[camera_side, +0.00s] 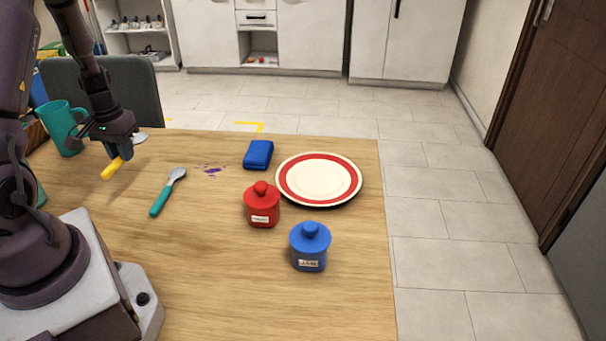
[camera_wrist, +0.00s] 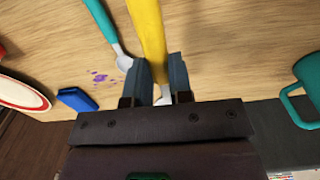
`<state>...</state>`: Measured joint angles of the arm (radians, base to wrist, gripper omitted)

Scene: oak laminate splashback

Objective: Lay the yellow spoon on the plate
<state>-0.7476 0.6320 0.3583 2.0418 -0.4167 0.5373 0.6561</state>
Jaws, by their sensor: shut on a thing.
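The yellow spoon (camera_side: 112,168) is in my gripper (camera_side: 122,151), at the left of the table in the side view. In the wrist view the yellow handle (camera_wrist: 148,30) runs up from between the fingers of my gripper (camera_wrist: 160,85), which are shut on it. The metal bowl end shows partly past my gripper in the side view. The spoon appears held above the table. The plate (camera_side: 284,189), cream with a red band, lies flat near the table's right edge, well right of my gripper. Part of it shows in the wrist view (camera_wrist: 22,97).
A teal-handled spoon (camera_side: 160,200) lies on the table (camera_side: 210,290) near my gripper. A blue block (camera_side: 258,154), a red lidded jar (camera_side: 262,207) and a blue lidded jar (camera_side: 309,248) stand near the plate. A teal mug (camera_side: 62,130) is at far left. Purple marks (camera_side: 212,169) stain the wood.

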